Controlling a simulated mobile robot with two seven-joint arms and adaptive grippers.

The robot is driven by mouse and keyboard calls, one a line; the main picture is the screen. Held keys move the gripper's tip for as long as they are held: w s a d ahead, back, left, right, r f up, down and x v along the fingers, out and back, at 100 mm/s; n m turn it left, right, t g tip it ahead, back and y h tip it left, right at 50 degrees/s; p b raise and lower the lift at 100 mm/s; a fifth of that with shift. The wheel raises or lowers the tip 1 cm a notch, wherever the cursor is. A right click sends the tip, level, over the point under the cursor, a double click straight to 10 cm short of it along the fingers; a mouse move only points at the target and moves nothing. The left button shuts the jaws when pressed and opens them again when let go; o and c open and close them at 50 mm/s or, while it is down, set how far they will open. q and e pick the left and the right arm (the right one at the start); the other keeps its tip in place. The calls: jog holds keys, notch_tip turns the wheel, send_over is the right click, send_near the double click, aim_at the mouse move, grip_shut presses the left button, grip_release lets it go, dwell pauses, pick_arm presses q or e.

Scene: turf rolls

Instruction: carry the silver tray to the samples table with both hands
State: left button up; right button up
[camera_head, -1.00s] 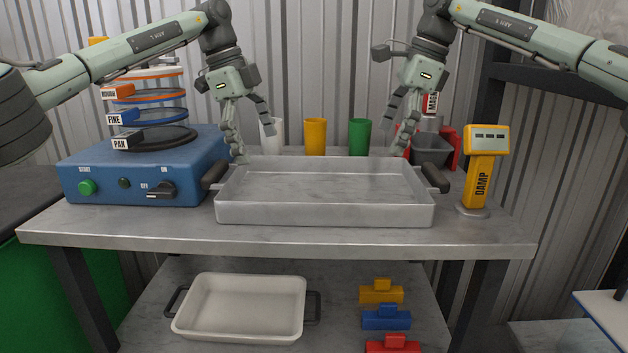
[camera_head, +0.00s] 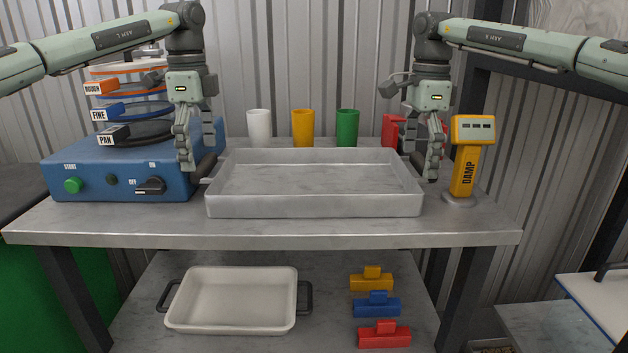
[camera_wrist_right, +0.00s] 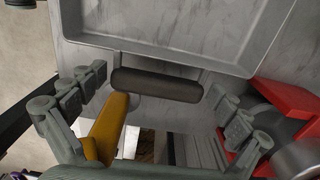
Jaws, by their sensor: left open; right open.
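The silver tray (camera_head: 315,203), a shallow empty metal pan with a dark handle at each end, rests on the grey bench (camera_head: 300,238). My left gripper (camera_head: 196,155) is open and points down at the tray's left handle (camera_head: 205,168). My right gripper (camera_head: 428,165) is open and points down at the tray's right end. In the right wrist view, the tray's dark handle (camera_wrist_right: 155,86) lies between the spread fingers, with no clear contact. The right handle is largely hidden by the fingers in the head view. I cannot tell which surface is the samples table.
A blue sieve shaker (camera_head: 120,180) stands close left of the tray, a yellow DAMP meter (camera_head: 468,165) close right. A white tray (camera_head: 232,300) and coloured blocks (camera_head: 377,305) sit below. A white-topped surface (camera_head: 600,300) is at right.

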pick_arm(q)
jog(key=shift+f, duration=1.25)
pick_arm(e)
jog(key=shift+f, duration=1.25)
pick_arm(q)
jog(key=shift+c, duration=0.5)
pick_arm(e)
jog(key=shift+c, duration=0.5)
pick_arm(q)
jog(key=c, duration=1.2)
pick_arm(e)
jog(key=c, duration=1.2)
pick_arm(q)
jog(key=shift+r, duration=0.1)
jog(key=shift+c, duration=0.2)
pick_arm(e)
jog(key=shift+c, duration=0.3)
